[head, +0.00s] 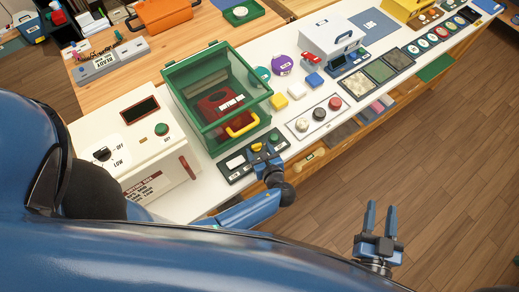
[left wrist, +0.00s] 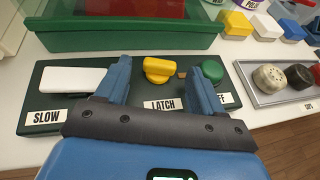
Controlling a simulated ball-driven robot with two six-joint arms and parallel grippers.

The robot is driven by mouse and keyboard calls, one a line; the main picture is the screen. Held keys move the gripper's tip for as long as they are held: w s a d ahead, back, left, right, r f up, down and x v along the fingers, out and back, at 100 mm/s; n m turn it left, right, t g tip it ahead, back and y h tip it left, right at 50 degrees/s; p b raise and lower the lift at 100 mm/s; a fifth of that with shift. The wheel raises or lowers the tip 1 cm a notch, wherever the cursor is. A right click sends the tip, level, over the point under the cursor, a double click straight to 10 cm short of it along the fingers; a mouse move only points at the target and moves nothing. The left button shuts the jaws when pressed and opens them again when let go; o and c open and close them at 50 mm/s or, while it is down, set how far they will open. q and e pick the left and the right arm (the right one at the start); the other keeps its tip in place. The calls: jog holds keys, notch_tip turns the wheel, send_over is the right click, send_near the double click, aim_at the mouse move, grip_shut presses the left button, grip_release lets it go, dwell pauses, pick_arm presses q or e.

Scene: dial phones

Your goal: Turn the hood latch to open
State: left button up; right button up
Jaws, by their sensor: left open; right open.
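The hood latch is a yellow knob (left wrist: 158,68) on a dark green panel (left wrist: 60,77), above a label reading LATCH. My left gripper (head: 264,150) is over this panel, in front of the hood. In the left wrist view its two blue fingers are open, and the knob shows between them with gaps on both sides. I cannot tell how deep the fingers reach around it. My right gripper (head: 382,218) is open and empty over the floor at right.
On the panel, a white key (left wrist: 74,79) marked SLOW is left of the knob and a green button (left wrist: 212,70) is right. A tray with round knobs (head: 318,117) stands to the right. A white box with dial (head: 125,150) is left of the hood.

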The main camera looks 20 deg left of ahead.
pick_arm(q)
jog(key=shift+w+a+f, duration=0.15)
jog(key=shift+w, duration=0.05)
jog(key=shift+c, duration=0.5)
jog(key=c, duration=1)
jog(key=shift+o, duration=0.2)
jog(key=shift+w+d+n+g+y+b, duration=0.25)
jog(key=shift+n+g+y+b, duration=0.15)
jog(key=shift+n+g+y, duration=0.9)
jog(key=shift+n, duration=0.2)
jog(key=o, duration=1.1)
jog(key=shift+c, duration=0.2)
